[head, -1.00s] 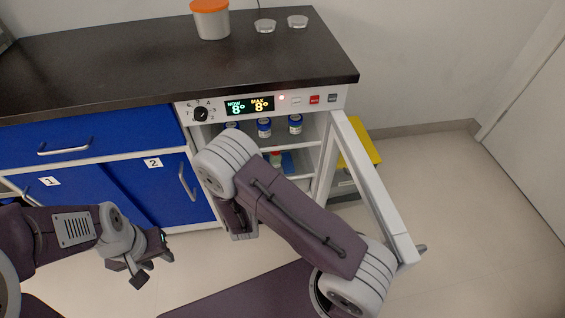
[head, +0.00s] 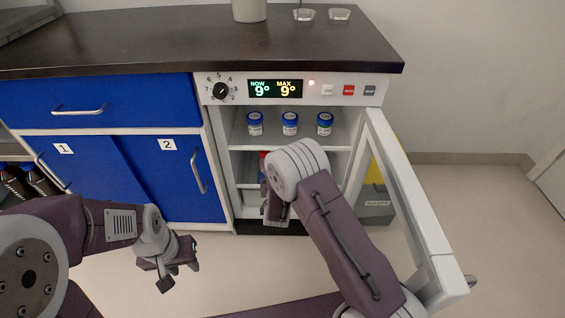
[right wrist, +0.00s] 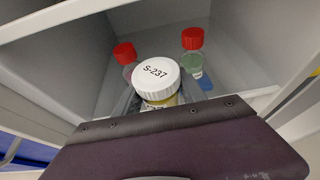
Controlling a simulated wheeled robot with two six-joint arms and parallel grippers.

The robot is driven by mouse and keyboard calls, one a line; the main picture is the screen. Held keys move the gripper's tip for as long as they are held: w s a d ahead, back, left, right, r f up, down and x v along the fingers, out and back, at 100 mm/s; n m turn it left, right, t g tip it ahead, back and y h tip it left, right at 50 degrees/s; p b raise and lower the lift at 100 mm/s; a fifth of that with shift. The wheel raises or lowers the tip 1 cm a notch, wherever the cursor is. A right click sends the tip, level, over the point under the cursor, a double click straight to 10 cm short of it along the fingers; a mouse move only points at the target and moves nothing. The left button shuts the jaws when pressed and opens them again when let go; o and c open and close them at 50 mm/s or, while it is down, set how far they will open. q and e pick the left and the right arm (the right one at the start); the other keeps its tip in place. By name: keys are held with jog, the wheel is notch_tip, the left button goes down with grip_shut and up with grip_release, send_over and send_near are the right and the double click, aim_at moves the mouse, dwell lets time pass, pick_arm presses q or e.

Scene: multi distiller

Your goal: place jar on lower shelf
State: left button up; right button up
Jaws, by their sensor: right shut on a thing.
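A jar with a white lid marked S-237 (right wrist: 157,78) is held in my right gripper (right wrist: 160,98) in the right wrist view. The jar is upright at the mouth of a white shelf compartment. In the head view my right arm hides the jar and most of the right gripper (head: 276,207). The open fridge (head: 238,130) has an upper shelf with blue-capped jars (head: 290,123) and a lower shelf, partly hidden by my arm. My left gripper (head: 178,264) is open and empty in front of the blue cabinet.
Two red-capped bottles, one at left (right wrist: 125,55) and one green at right (right wrist: 193,50), stand behind the held jar. The fridge door (head: 410,210) is swung open at right. A waste bin (head: 376,205) stands behind it. The black counter (head: 180,45) is above.

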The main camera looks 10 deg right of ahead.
jog(key=w+b, duration=0.1)
jog(key=w, duration=0.1)
jog(key=w+d, duration=0.1)
jog(key=w, duration=0.2)
jog(key=w+d+b, duration=0.1)
jog(key=w, duration=0.2)
jog(key=shift+w+f+b, duration=0.1)
jog(key=shift+w+b, duration=0.15)
jog(key=shift+b, duration=0.1)
jog(key=shift+w, duration=0.45)
